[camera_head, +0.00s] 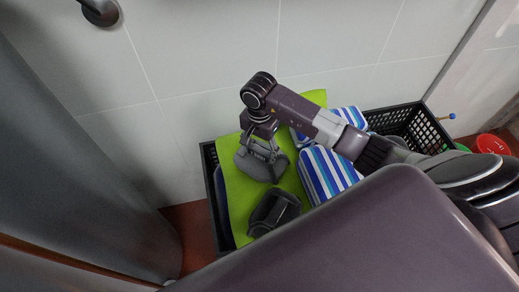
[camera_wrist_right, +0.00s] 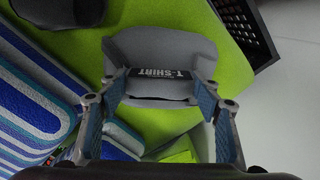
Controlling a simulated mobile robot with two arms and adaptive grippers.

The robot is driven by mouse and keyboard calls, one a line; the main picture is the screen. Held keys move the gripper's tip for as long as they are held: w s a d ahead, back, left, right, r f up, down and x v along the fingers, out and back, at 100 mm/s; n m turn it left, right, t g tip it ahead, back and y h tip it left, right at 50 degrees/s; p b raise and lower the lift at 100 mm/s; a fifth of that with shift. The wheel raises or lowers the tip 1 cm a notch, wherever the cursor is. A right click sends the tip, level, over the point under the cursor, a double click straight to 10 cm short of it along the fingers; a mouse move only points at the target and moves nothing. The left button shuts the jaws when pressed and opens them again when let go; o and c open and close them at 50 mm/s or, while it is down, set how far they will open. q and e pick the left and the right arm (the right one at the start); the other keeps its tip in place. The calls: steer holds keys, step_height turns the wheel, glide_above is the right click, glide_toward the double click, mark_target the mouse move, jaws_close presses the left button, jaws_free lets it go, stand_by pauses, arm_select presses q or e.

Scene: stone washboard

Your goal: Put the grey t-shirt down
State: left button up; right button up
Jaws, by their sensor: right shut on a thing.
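The grey t-shirt (camera_head: 254,167) is a small folded grey bundle over the green cloth. My right gripper (camera_head: 264,150) reaches down onto it from above and is shut on it. In the right wrist view the t-shirt (camera_wrist_right: 160,48) shows a dark band lettered "T-SHIRT", between the two fingers of my right gripper (camera_wrist_right: 160,92). The bright green cloth (camera_head: 237,205) lies over a black crate (camera_head: 209,160). The t-shirt is at or just above the cloth; I cannot tell if it touches. My left gripper is not in view.
A dark folded item (camera_head: 275,212) lies on the green cloth, nearer than the t-shirt. Blue-and-white striped towels (camera_head: 326,172) lie to the right. Another black basket section (camera_head: 425,130) and a red round thing (camera_head: 492,144) are farther right. A tiled wall (camera_head: 200,60) stands behind.

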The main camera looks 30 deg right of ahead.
steer(key=shift+f, duration=0.1)
steer(key=o, duration=1.3)
steer(key=shift+r, duration=0.3)
step_height(320, 180, up, 12)
steer(key=shift+f+b, duration=0.1)
steer(key=shift+b, duration=0.6)
